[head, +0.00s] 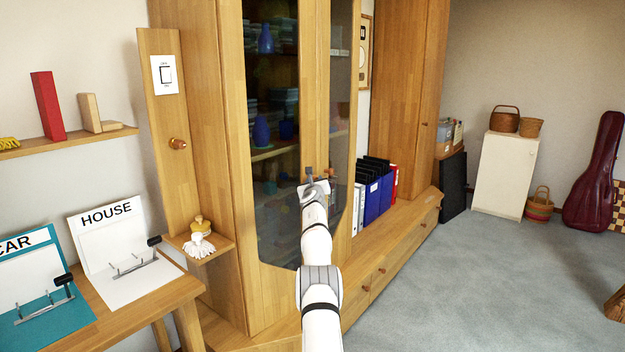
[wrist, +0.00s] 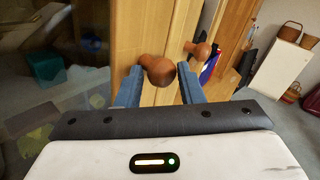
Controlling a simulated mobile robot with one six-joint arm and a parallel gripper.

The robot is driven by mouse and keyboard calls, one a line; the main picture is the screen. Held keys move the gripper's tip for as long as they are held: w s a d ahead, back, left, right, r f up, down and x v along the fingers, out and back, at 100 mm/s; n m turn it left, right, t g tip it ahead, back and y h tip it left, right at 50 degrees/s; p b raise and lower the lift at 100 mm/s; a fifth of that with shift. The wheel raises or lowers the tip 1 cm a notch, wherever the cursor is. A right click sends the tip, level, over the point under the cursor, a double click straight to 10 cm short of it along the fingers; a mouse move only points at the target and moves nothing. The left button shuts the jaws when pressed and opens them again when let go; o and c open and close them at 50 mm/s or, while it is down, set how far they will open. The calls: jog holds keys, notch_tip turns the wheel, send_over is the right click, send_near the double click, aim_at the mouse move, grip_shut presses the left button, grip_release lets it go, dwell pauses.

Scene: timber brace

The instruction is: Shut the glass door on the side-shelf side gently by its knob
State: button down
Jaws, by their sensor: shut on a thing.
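The glass door on the side-shelf side (head: 309,90) is the left door of the tall wooden cabinet. It looks shut or nearly so; I cannot tell whether a small gap is left at its edge. My gripper (head: 316,182) is at the door's inner edge, in front of its wooden frame. In the wrist view my gripper (wrist: 158,88) has its two blue fingers on either side of a round brown knob (wrist: 159,72), shut on it. A second knob (wrist: 202,49) stands just to the right, outside the fingers. In the head view my arm hides the held knob.
The other glass door (head: 341,95) is to the right. The side shelf (head: 224,246) holds a white duster. A low ledge (head: 400,222) with binders (head: 375,192) runs right. A table (head: 165,302) with signs stands left. The grey floor (head: 480,290) at right is mostly clear.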

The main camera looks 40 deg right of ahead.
jog(key=c, duration=1.4)
grip_release()
jog(key=r, duration=0.2)
jog(key=s+r, duration=0.1)
jog(key=shift+d+h, duration=0.3)
jog(key=shift+d, duration=0.05)
jog(key=shift+w+a+f, duration=0.15)
jog(key=shift+w+a, duration=0.1)
jog(key=b, duration=0.3)
jog(key=f+b, duration=0.1)
jog(key=b, duration=0.3)
jog(key=shift+w+a+f, duration=0.1)
jog(key=shift+a+f, duration=0.05)
jog(key=shift+f, duration=0.1)
jog(key=b+v, duration=0.2)
jog(key=b, duration=0.2)
jog(key=b+v, duration=0.3)
jog(key=b, duration=0.2)
jog(key=f+b+v, duration=0.1)
jog(key=b+v, duration=0.1)
jog(key=b, duration=0.2)
jog(key=shift+s+a, duration=0.1)
jog(key=shift+s, duration=0.2)
